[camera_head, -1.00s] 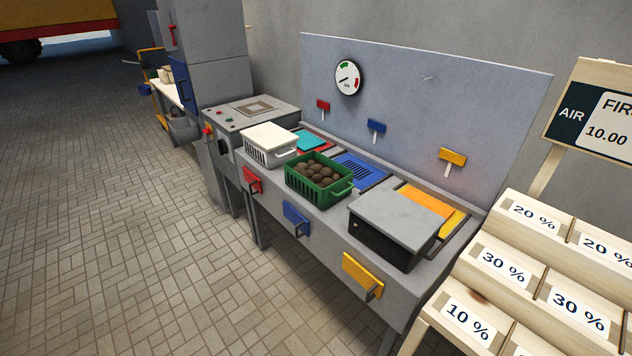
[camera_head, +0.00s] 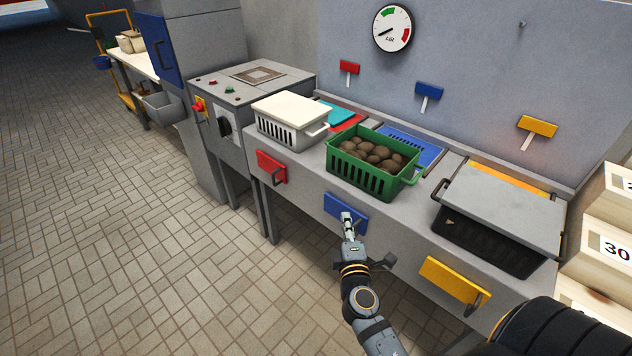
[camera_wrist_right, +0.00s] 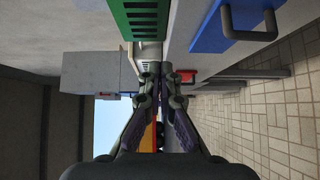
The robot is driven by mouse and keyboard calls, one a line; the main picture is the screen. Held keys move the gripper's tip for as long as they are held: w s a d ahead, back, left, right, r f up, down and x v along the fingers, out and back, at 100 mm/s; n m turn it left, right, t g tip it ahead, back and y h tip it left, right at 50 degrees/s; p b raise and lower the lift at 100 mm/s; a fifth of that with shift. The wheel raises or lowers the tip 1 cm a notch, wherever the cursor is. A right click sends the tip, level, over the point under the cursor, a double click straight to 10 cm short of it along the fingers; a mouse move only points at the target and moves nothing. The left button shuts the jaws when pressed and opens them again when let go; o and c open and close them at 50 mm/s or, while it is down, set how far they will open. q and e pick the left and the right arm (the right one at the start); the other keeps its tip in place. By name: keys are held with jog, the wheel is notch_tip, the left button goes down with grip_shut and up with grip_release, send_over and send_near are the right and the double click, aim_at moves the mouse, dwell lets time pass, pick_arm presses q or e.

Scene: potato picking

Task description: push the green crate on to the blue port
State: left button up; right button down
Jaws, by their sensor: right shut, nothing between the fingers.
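The green crate (camera_head: 365,176) holds several brown potatoes and stands on the grey bench in front of the blue port (camera_head: 412,146), a blue slatted panel that the crate partly hides. Part of the green crate (camera_wrist_right: 139,18) shows at the top of the right wrist view. My right gripper (camera_head: 347,218) is shut and empty. In the head view it appears in front of the blue drawer (camera_head: 334,205), below the crate and apart from it. The wrist view shows its fingers (camera_wrist_right: 160,72) together. My left gripper is not in view.
A white lidded crate (camera_head: 291,116) stands left of the green one. A black crate with a grey lid (camera_head: 500,208) stands to the right. The yellow drawer (camera_head: 452,279) and red drawer (camera_head: 271,166) have handles sticking out in front.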

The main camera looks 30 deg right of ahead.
jog(key=r, duration=0.1)
jog(key=p, duration=0.3)
send_near(351, 176)
jog(key=w+a, duration=0.2)
jog(key=w, duration=0.1)
jog(key=w+d, duration=0.2)
jog(key=d, duration=0.1)
jog(key=shift+w+d+f+p, duration=0.1)
jog(key=shift+f+p, duration=0.1)
jog(key=shift+p, duration=0.1)
jog(key=shift+w+d, duration=0.1)
jog(key=shift+d, duration=0.25)
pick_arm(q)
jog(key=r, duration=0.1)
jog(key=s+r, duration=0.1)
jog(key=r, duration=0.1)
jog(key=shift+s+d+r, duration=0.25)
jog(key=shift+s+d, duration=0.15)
pick_arm(e)
jog(key=shift+d, duration=0.1)
jog(key=shift+f, duration=0.1)
